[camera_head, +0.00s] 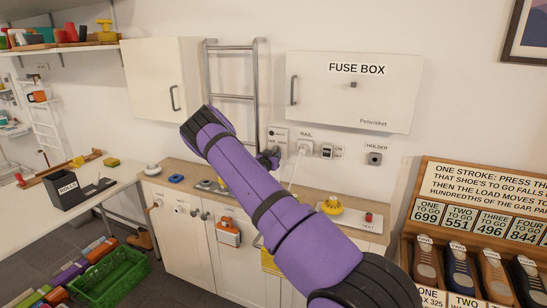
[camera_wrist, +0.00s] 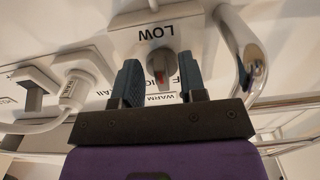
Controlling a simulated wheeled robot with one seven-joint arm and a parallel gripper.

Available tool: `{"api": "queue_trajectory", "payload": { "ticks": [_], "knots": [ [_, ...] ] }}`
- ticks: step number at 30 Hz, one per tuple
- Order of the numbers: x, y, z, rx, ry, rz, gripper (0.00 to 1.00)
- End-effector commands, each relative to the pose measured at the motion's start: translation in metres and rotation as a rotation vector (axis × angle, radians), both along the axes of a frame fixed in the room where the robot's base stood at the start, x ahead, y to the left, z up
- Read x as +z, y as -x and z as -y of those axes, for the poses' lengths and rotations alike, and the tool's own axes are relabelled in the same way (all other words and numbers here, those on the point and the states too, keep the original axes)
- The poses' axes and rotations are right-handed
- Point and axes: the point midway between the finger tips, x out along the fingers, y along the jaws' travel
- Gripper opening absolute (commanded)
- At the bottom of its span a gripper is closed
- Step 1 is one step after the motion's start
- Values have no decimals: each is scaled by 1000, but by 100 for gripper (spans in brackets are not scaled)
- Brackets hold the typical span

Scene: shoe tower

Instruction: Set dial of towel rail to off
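The red mark faces the "WARM" side. My gripper (camera_wrist: 160,72) is open, with one dark finger on each side of the dial and a visible gap. In the head view my gripper (camera_head: 268,158) is at the wall, and my arm hides the dial.
A plug with a white cable (camera_wrist: 73,90) sits in a socket beside the dial. A chrome rail tube (camera_wrist: 240,60) passes close to my gripper's other side. The fuse box (camera_head: 345,100) hangs above right. The worktop (camera_head: 200,173) below holds several small items.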

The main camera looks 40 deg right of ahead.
Motion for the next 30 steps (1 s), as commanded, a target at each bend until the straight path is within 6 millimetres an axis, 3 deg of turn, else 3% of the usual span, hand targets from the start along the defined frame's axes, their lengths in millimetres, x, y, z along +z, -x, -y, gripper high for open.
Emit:
{"api": "queue_trajectory", "payload": {
  "ticks": [9, 15, 30],
  "knots": [
    [0, -1, 2, 0, 0, 0, 38],
    [0, -1, 2, 0, 0, 0, 0],
    [0, -2, 2, 0, -39, 93, 0]
  ]
}}
